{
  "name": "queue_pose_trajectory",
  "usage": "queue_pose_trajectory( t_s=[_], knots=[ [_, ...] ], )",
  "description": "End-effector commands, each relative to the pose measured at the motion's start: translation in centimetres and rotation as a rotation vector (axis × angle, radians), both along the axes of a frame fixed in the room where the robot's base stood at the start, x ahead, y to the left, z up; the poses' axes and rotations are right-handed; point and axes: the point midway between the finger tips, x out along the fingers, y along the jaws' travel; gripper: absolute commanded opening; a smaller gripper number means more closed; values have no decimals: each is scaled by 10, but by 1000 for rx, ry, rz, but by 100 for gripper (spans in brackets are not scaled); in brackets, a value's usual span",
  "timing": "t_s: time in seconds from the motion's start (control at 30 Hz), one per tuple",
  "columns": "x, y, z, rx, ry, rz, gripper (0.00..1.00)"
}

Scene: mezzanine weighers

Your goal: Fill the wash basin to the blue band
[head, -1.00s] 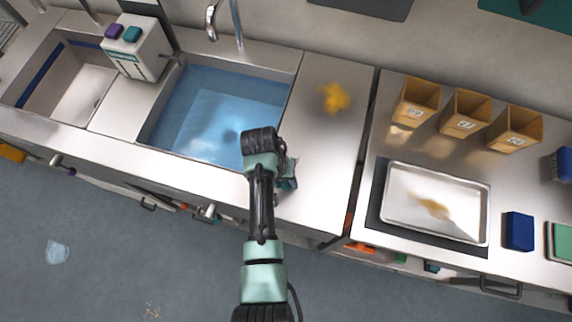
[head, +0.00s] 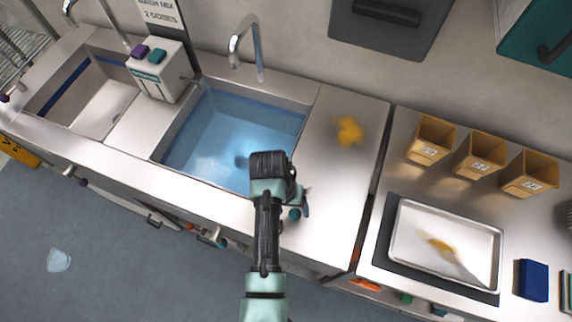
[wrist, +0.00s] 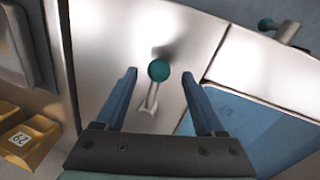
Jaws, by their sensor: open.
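The wash basin (head: 301,108) is the middle sink in the head view and holds blue-tinted water. A dark blue band (head: 255,99) runs along its back wall near the rim; the water lies close under it, but the exact gap is unclear. A curved tap (head: 236,45) stands behind the basin; I cannot tell whether water runs. My arm hides the basin's front right corner.
A second teal-knobbed lever (wrist: 266,23) lies farther along the front. An empty sink with a blue band (head: 66,84) and a dispenser (head: 160,82) with purple and teal buttons are at left. A tray (head: 399,232) and three tan bins (head: 479,155) stand right. A yellow smear (head: 348,130) marks the counter.

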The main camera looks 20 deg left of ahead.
Motion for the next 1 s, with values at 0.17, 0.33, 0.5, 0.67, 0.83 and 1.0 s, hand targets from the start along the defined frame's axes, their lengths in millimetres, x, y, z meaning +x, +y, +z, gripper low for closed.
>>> queue_pose_trajectory(
  t_s=[0.17,0.33,0.5,0.67,0.83,1.0],
  knots=[
    [-1,8,37,3,-6,2,71],
    [-2,15,72,2,-5,2,71],
    [-4,19,95,2,-3,2,71],
    [-5,20,103,1,0,1,71],
    [-6,20,104,1,1,1,71],
    [-5,20,104,0,1,1,71]
  ],
)
